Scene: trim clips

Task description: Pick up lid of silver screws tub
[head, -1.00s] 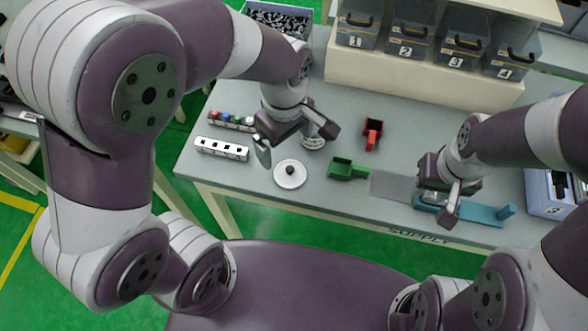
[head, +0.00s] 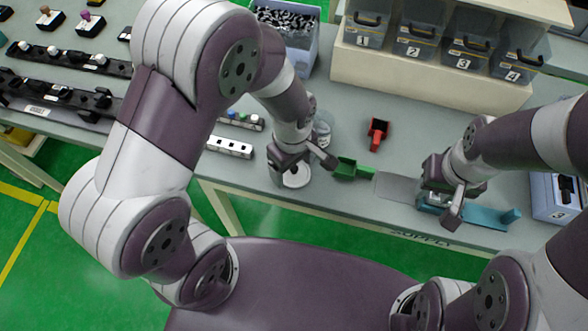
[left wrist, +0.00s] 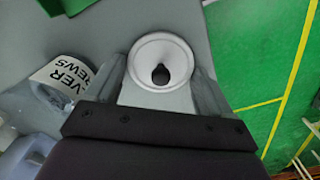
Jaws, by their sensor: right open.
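The lid is a white disc with a dark knob, lying on the table beside the tub. It shows in the head view (head: 297,180), partly hidden by my left gripper, and in the left wrist view (left wrist: 160,48). The clear silver screws tub (head: 323,128) stands just behind it; its label shows in the left wrist view (left wrist: 62,80). My left gripper (head: 303,170) is above the lid and open, its fingers on either side of the knob in the left wrist view. My right gripper (head: 447,205) is open at the blue scoop (head: 490,217).
A green scoop (head: 352,169) lies close right of my left gripper, with a red scoop (head: 377,134) behind. A white block with square holes (head: 230,147) is to the left. Numbered bins (head: 415,48) stand at the back. The table's front edge is close to the lid.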

